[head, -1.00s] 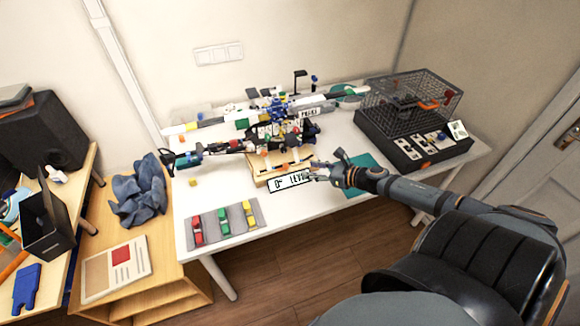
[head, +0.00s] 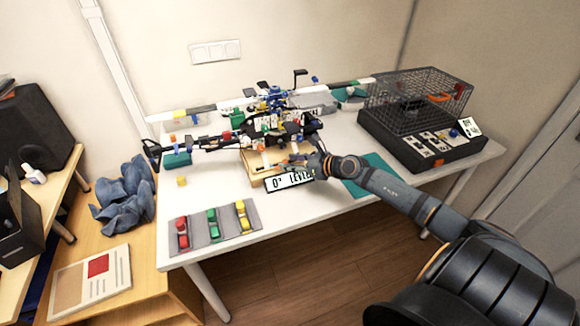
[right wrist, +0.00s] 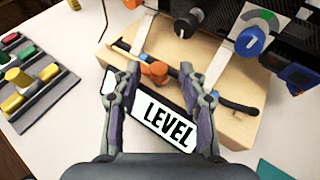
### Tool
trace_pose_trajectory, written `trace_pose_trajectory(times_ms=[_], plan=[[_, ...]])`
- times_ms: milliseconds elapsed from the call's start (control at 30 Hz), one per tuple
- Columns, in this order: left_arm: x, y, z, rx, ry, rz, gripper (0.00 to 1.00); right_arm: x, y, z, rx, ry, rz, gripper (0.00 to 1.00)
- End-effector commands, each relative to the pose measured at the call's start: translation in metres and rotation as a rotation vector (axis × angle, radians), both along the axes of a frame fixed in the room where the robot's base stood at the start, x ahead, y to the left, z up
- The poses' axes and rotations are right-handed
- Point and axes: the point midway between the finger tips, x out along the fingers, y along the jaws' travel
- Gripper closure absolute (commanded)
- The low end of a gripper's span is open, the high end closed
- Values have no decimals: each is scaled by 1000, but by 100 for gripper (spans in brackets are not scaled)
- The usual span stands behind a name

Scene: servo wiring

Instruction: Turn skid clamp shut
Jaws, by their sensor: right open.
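An orange knob (right wrist: 155,72) sits on the wooden cradle (right wrist: 215,121) beside a dark skid bar (right wrist: 176,72); I take it as the skid clamp. In the right wrist view my right gripper (right wrist: 160,82) is open, with one fingertip on each side of the knob. The gap between fingers and knob is hard to judge, and nothing appears gripped. In the head view my right gripper (head: 316,161) is at the front right of the cradle (head: 256,180), where the knob is hard to make out. The drone-like frame (head: 285,128) rests above. My left gripper is not in view.
A white LEVEL sign (head: 289,182) stands along the cradle's front, under my fingers. A grey tray (head: 200,231) with coloured pieces lies left. A mesh cage (head: 425,95) stands right on a black base.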

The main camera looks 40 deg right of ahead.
Motion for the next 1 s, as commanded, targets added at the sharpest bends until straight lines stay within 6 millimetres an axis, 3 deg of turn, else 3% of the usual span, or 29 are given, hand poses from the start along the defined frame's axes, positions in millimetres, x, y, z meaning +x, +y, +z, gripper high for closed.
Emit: trace_pose_trajectory(times_ms=[400, 700, 1000], plan=[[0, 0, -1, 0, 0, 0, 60, 6, 3, -3, 0, 3, 2, 59], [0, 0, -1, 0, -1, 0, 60, 6, 3, -3, 0, 3, 2, 100], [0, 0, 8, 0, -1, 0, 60, 6, 3, 0, 0, 3, -10, 100]])
